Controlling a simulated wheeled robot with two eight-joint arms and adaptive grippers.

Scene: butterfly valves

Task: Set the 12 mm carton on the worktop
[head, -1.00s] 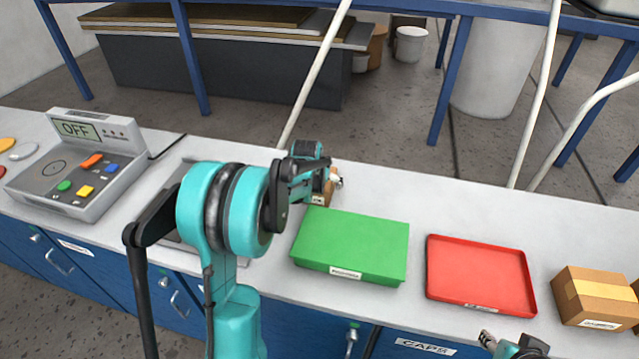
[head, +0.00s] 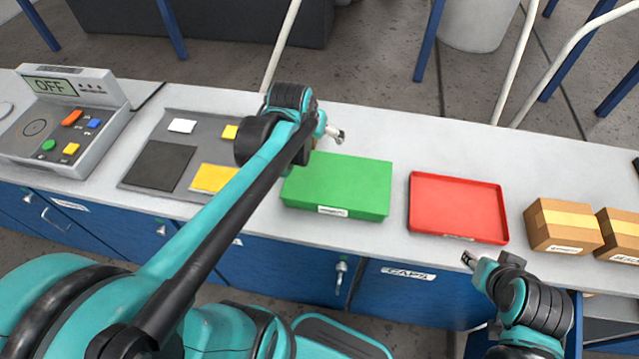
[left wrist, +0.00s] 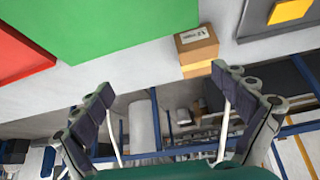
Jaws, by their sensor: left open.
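My left gripper (head: 337,134) is just behind the green box (head: 337,187). Its fingers (left wrist: 163,80) are open and empty in the wrist view, the carton lying beyond the tips. My right gripper (head: 468,259) is at the worktop's front edge, below the red tray; its jaws are too small to judge.
A red tray (head: 458,233) and two larger cartons, one (head: 563,228) nearer and one (head: 620,236) at the edge, stand on the right. A grey mat (head: 137,178) with yellow pieces and a control box (head: 60,125) reading OFF are left. Bare worktop (head: 400,140) lies behind the tray.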

